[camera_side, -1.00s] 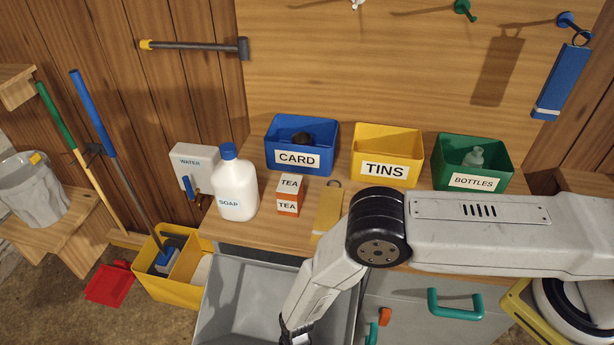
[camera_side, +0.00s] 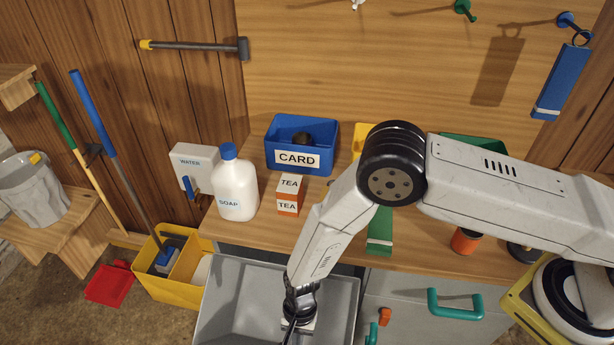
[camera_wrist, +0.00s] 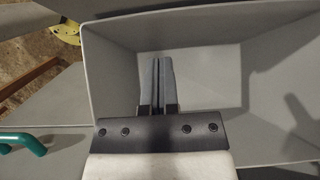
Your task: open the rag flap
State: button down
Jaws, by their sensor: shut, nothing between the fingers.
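No flap labelled for rags can be read in either view. A grey open bin (camera_side: 225,290) sticks out at the bench front in the side view, and its inside is empty where visible. The grey bin also fills much of the wrist view (camera_wrist: 215,75). My gripper (camera_side: 289,335) is over this bin in the side view, pointing down, its tips near the lower picture edge. In the wrist view my gripper's two fingers (camera_wrist: 161,60) are together, with nothing between them, over the bin. I cannot tell whether they touch it.
A grey front with a teal handle (camera_side: 455,304) and an orange catch (camera_side: 385,316) is right of the bin. A soap bottle (camera_side: 236,188), tea box (camera_side: 289,195) and blue card box (camera_side: 300,146) stand on the bench. A yellow caddy (camera_side: 172,291) stands left on the floor.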

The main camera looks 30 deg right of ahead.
jog(key=shift+v, duration=2.2)
jog(key=shift+d+r, duration=0.1)
jog(key=w+d+r+n+t, duration=0.1)
jog(key=w+d+r+n, duration=0.15)
jog(key=d+r, duration=0.5)
jog(key=w+d+r+n+t, duration=0.1)
jog(key=w+d+r+n, duration=0.15)
jog(key=d+r, duration=0.55)
jog(key=s+d+r+n+t+h, duration=0.1)
jog(key=s+d+r+n, duration=0.1)
jog(key=d+r, duration=0.4)
jog(key=s+d+r+n+t+h, duration=0.1)
jog(key=s+d+r+n+t, duration=0.1)
jog(key=s+d+r, duration=0.3)
jog(key=d, duration=0.3)
jog(key=shift+s+r, duration=0.15)
jog(key=shift+r, duration=0.25)
